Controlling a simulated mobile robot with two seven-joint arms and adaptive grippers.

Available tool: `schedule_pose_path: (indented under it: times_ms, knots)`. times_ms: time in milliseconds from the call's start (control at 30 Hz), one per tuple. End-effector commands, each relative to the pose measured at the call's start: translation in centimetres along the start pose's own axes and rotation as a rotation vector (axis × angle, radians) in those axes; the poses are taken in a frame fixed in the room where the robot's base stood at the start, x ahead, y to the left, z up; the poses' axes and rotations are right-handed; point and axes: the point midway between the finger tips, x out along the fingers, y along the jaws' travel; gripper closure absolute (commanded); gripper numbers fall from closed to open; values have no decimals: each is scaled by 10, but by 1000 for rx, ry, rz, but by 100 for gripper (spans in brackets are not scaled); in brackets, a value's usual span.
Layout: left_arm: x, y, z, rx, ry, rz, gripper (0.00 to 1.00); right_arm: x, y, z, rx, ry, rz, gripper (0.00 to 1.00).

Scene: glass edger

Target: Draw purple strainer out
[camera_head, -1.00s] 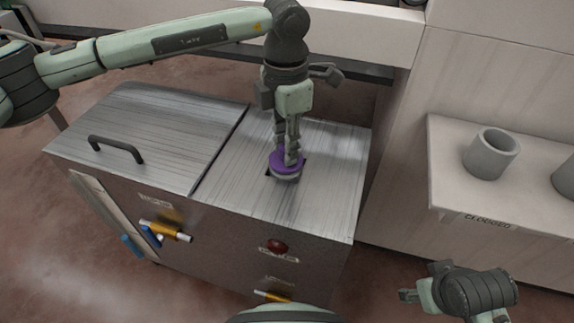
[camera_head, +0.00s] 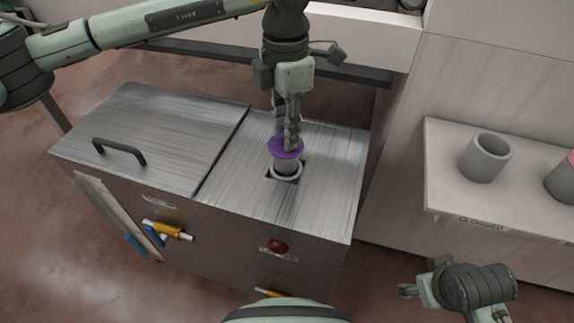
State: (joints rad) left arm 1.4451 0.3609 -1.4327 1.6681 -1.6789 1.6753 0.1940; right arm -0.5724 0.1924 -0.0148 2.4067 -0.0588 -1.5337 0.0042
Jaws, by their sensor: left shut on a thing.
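The purple strainer (camera_head: 285,148) has a purple cap on top and a grey cylindrical body (camera_head: 286,166) below it. It stands upright, partly raised out of a dark square opening (camera_head: 291,175) in the metal top of the machine (camera_head: 325,190). Its lower end is at the opening, and I cannot tell how much is still inside. My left gripper (camera_head: 287,140) points down from above and is shut on the strainer's top. My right gripper (camera_head: 408,283) is empty at the lower right, away from the machine; its fingers are too small to judge.
A closed lid with a black handle (camera_head: 119,150) covers the machine's left half. A red knob (camera_head: 277,246) and a yellow-handled valve (camera_head: 168,230) are on its front. A shelf (camera_head: 440,178) on the right holds a grey cup (camera_head: 485,157) and another container (camera_head: 565,181).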

Motion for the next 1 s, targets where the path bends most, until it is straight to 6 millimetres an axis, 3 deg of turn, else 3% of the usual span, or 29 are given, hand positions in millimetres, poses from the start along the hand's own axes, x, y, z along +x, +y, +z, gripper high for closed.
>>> schedule_pose_path:
  times_ms: [433,1000]
  knots:
    - [-24,0,1,0,-2,1,100,-10,2,-3,0,0,0,42]
    - [-37,0,0,0,-2,1,100,-14,3,-4,0,0,0,42]
